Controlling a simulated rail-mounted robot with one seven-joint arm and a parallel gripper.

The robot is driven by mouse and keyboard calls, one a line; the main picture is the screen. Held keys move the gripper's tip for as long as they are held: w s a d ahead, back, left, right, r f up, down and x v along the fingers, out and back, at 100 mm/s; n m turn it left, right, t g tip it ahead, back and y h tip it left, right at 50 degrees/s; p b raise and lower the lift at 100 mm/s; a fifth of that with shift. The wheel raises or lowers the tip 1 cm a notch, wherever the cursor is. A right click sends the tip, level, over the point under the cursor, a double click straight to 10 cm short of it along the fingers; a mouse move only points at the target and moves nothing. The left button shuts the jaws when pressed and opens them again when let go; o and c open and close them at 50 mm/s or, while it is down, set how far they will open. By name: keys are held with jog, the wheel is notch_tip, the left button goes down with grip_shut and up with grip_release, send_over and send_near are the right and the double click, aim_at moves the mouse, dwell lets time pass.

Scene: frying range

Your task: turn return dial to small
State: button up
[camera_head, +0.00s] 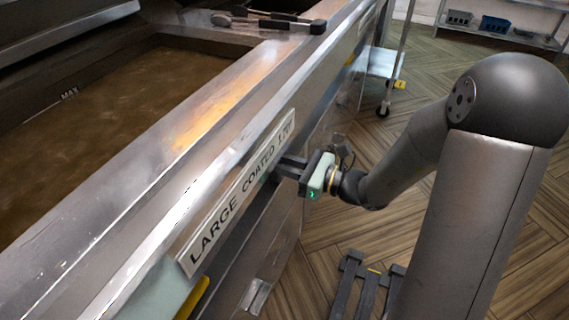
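The return dial cannot be made out in this view. My gripper (284,166) is at the front face of the frying range (223,127), beside the right part of a long label plate (238,193) that reads "LARGE COATED" and then small characters that are hard to read. Its dark fingers point left toward the panel, and their tips are close to it. Whether they touch it, hold anything or are parted is not clear. The gripper's pale green body with a small lit mark hides part of the panel behind it.
A vat of brown oil (130,88) with a "MAX" mark lies at left. Black-handled tools (265,19) rest on the range's top. A wheeled trolley (384,62) and a shelf with bins (490,25) stand farther back. Wooden floor is open at right.

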grip_shut()
jog(key=shift+s+a+f+n+b, duration=0.2)
jog(key=shift+s+n+b, duration=0.1)
jog(key=shift+n+b, duration=1.3)
jog(key=shift+s+a+f+n+b, duration=0.15)
jog(key=shift+s+n+b, duration=0.15)
jog(key=shift+n+b, duration=1.3)
jog(key=shift+s+a+f+n+b, duration=0.1)
jog(key=shift+s+f+n+b, duration=0.15)
jog(key=shift+n+b, duration=1.35)
jog(key=shift+n, duration=0.3)
